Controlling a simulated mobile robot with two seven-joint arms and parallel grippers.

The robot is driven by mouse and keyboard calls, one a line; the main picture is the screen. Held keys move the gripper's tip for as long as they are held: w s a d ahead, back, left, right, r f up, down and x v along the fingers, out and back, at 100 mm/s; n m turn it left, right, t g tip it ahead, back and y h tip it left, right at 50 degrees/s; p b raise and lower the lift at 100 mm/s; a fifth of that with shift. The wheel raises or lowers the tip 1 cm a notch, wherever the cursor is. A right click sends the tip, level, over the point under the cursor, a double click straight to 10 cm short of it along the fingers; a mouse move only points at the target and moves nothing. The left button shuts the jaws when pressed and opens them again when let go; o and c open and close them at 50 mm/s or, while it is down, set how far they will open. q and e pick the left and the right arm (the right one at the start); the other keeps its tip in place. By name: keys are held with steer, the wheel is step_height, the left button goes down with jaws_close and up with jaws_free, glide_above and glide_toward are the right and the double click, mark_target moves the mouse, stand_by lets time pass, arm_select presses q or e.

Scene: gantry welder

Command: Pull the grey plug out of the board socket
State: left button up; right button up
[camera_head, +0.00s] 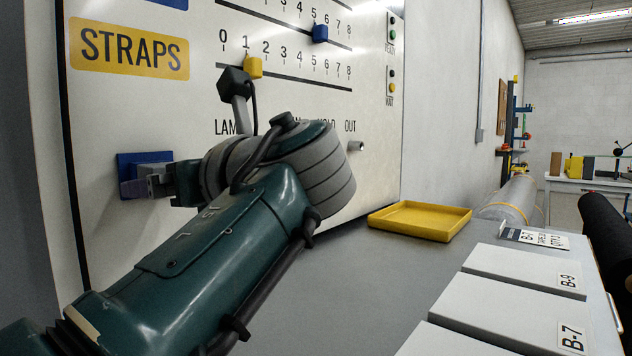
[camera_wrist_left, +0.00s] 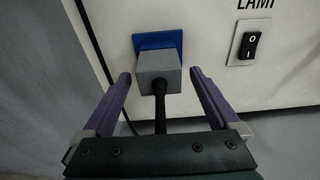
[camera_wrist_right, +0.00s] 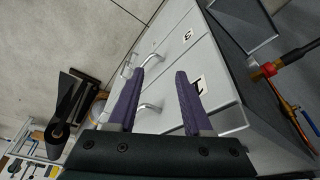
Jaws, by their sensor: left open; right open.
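The grey plug (camera_wrist_left: 158,72) is a block seated at the blue socket plate (camera_wrist_left: 171,44) on the board, with a black cable running back from it. My left gripper (camera_wrist_left: 160,75) is open, its purple fingers on either side of the plug with visible gaps. In the head view the blue plate (camera_head: 143,158) shows at the board's lower left, and my left gripper (camera_head: 150,181) is in front of it, largely covering the plug. My right gripper (camera_wrist_right: 160,75) is open and empty, facing drawer fronts; it is outside the head view.
The board (camera_head: 300,110) carries slider scales with a yellow knob (camera_head: 253,67) and a blue knob (camera_head: 320,33). A LAMP switch (camera_wrist_left: 250,45) is right of the socket. A yellow tray (camera_head: 420,220) stands on the grey bench, with pale labelled boxes (camera_head: 520,270) at the right.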

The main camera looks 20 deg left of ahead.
arm_select(q)
steer(key=shift+c, duration=0.3)
jaws_close()
steer(key=shift+d, duration=0.1)
stand_by(0.4)
steer(key=shift+s+d, duration=0.1)
steer(key=shift+f+p+v, duration=0.2)
steer(key=shift+p+v, duration=0.45)
steer(key=shift+v, duration=0.7)
steer(key=shift+f+p+v, duration=0.2)
steer(key=shift+p+v, duration=0.45)
steer(key=shift+v, duration=0.7)
